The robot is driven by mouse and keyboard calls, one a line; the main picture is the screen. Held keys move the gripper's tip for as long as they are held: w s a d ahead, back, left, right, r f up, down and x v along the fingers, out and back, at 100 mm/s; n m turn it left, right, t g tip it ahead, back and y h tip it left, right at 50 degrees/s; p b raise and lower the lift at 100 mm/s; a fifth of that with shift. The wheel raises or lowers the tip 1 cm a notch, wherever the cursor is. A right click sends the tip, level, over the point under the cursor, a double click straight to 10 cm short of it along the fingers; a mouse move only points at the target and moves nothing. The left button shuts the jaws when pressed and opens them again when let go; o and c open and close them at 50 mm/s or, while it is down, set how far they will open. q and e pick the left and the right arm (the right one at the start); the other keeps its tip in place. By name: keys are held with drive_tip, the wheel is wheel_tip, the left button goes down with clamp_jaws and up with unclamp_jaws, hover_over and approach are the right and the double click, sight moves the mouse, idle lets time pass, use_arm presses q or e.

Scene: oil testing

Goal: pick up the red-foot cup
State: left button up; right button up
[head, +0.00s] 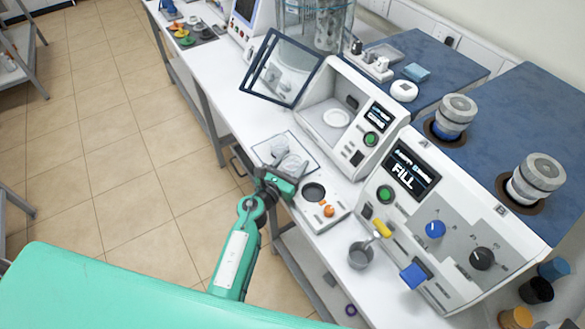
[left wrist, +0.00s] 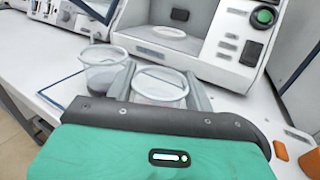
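One cup (left wrist: 160,88) is between the two fingers of my left gripper (left wrist: 162,92) in the left wrist view. The other cup (left wrist: 104,70) stands just left of the fingers. In the head view my left gripper (head: 285,172) reaches in from below at these cups. Its fingers look apart, with a finger on each side of the cup; I cannot tell whether they touch it. My right gripper is out of view.
A machine with a raised glass lid (head: 282,68) stands behind the cups. To the right are an orange knob (head: 328,211), a small grey pot (head: 360,255) and the FILL machine (head: 440,215). Small coloured items (head: 185,32) sit at the far left end of the bench.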

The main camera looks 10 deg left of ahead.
use_arm(q)
drive_tip(key=c, duration=0.4)
drive_tip(key=shift+r, duration=0.1)
wheel_tip(320, 180, up, 20)
drive_tip(key=p, duration=1.2)
drive_tip(key=shift+p, duration=0.3)
